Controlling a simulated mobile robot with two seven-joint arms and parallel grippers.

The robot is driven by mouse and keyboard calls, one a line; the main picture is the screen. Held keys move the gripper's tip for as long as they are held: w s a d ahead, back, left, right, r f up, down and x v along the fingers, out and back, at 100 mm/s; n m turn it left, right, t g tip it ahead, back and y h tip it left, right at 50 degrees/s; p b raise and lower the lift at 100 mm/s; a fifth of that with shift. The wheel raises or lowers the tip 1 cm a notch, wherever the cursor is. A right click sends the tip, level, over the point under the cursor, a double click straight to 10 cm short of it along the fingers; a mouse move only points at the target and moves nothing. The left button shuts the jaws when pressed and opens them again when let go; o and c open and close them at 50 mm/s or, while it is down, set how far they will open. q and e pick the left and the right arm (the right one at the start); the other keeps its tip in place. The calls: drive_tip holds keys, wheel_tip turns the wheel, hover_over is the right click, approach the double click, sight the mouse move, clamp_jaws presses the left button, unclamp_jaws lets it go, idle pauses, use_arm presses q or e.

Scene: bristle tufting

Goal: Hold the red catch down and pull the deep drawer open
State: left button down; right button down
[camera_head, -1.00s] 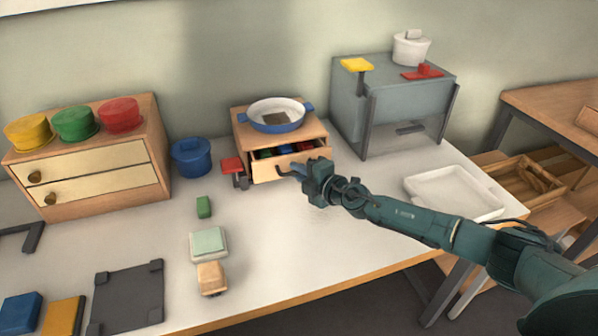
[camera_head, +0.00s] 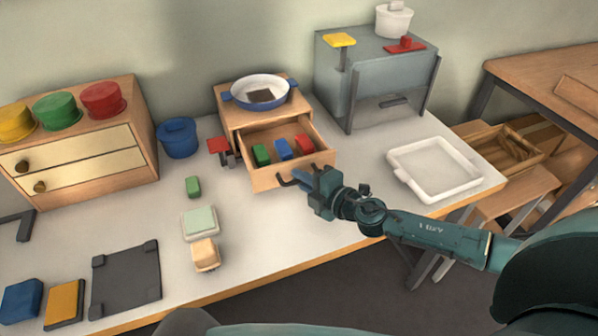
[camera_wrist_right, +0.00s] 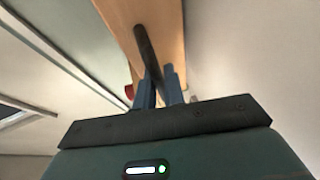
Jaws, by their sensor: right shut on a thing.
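The deep drawer (camera_head: 268,180) is pulled well out of its small wooden cabinet (camera_head: 245,115). A green block (camera_head: 261,155), a blue block (camera_head: 283,149) and a red block (camera_head: 305,144) lie inside it. The red catch (camera_head: 218,146) stands on a dark post at the cabinet's left front, with no gripper on it. My right gripper (camera_head: 301,178) is at the drawer front, shut on the dark drawer handle (camera_head: 289,181). In the right wrist view the handle (camera_wrist_right: 146,50) runs between the blue fingers (camera_wrist_right: 159,90). My left gripper is not in view.
A blue-and-white pan (camera_head: 260,94) sits on the cabinet. A blue pot (camera_head: 178,138) stands to its left, and a grey cabinet (camera_head: 375,85) behind right. A white tray (camera_head: 440,195) lies right of my right gripper. A small green block (camera_head: 193,187) lies front left.

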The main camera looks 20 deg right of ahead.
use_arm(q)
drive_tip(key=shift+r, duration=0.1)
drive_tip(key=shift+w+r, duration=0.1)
use_arm(e)
drive_tip(key=c, duration=1.8)
unclamp_jaws()
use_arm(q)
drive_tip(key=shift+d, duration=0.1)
